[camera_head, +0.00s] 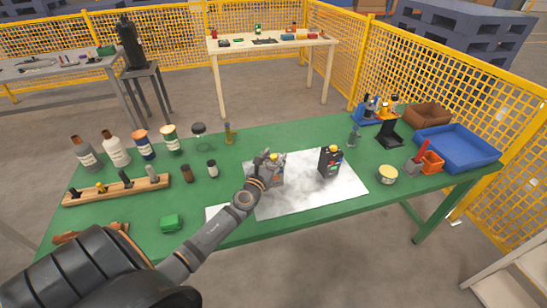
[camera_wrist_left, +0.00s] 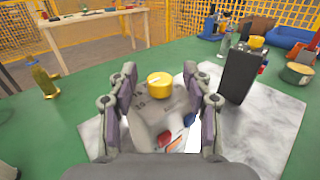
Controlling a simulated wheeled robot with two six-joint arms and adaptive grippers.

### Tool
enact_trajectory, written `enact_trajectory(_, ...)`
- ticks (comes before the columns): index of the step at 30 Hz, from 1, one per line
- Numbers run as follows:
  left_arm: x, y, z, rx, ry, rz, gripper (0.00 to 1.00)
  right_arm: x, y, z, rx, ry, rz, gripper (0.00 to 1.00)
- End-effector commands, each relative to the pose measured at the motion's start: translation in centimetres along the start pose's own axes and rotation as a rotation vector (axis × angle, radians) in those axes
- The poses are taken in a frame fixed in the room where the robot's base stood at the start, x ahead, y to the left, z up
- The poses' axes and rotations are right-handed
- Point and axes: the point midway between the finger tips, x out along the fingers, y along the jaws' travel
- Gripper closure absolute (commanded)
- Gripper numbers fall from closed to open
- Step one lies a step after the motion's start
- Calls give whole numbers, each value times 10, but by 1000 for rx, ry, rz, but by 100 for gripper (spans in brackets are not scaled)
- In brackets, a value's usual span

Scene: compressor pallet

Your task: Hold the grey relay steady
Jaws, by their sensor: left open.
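The grey relay (camera_head: 278,178) stands on the white marbled sheet (camera_head: 310,196) on the green table, partly hidden behind my left gripper (camera_head: 268,165). In the left wrist view the grey relay (camera_wrist_left: 158,104) has a yellow round knob on top and red and blue parts low on its near side. My left gripper (camera_wrist_left: 160,95) is open, with one finger on each side of the relay. A gap shows beside the relay's upper part; contact lower down is unclear. My right gripper is not in view.
A black relay-like unit (camera_head: 330,162) with a yellow knob stands right of the grey one on the sheet. Bottles and a wooden rack (camera_head: 118,190) stand left.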

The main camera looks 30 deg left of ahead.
Motion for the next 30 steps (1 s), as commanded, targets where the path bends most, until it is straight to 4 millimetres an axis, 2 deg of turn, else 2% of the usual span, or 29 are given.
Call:
enact_trajectory(3,0,0,0,0,0,0,50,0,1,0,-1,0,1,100)
enact_trajectory(4,0,0,0,0,0,0,52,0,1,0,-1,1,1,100)
enact_trajectory(15,0,0,0,-1,0,0,100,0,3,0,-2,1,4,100)
enact_trajectory(30,-1,0,0,-1,0,0,100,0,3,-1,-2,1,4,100)
